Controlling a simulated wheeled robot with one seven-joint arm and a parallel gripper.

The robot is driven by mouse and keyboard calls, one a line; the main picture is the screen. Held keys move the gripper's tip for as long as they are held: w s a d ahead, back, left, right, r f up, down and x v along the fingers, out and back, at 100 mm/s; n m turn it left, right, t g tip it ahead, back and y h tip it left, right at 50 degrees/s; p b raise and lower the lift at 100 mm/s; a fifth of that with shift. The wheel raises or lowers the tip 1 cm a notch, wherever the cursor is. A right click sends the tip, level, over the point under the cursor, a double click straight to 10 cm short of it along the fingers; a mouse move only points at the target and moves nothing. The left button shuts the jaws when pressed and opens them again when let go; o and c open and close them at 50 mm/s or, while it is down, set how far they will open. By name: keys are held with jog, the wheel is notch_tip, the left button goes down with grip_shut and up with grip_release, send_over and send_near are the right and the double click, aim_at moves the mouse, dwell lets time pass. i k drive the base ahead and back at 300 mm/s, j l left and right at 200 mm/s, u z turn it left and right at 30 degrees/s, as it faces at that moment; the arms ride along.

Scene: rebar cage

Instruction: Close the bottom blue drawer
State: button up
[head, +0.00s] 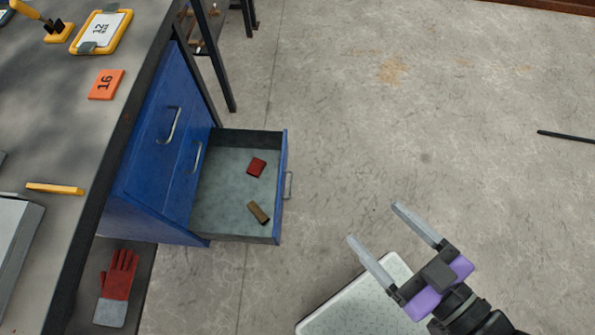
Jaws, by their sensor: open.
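The bottom blue drawer (230,215) is pulled out to the right of the blue cabinet (152,150). Its front panel, with a grey handle (288,186), faces right. Inside lie a red block (257,167) and a brown block (258,212). The upper drawers, with their own handles, look shut. My gripper (374,224) is at the lower right, to the right of and apart from the drawer front. Its two long grey fingers are spread open, point up and left, and hold nothing.
A red glove (118,285) lies below the bench. A dark rack (213,55) stands behind the cabinet. The floor (400,120) right of the drawer is mostly clear.

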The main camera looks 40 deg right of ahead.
aim_at(219, 211)
jog(key=k+l+u, duration=0.2)
jog(key=k+l, duration=0.3)
jog(key=l, duration=0.15)
jog(key=i+l+u, duration=0.1)
jog(key=i+l, duration=0.15)
jog(key=i+l+u, duration=0.1)
jog(key=i+l, duration=0.15)
jog(key=l, duration=0.2)
jog(key=i+l+u, duration=0.1)
jog(key=l, duration=0.3)
jog(key=i, duration=0.1)
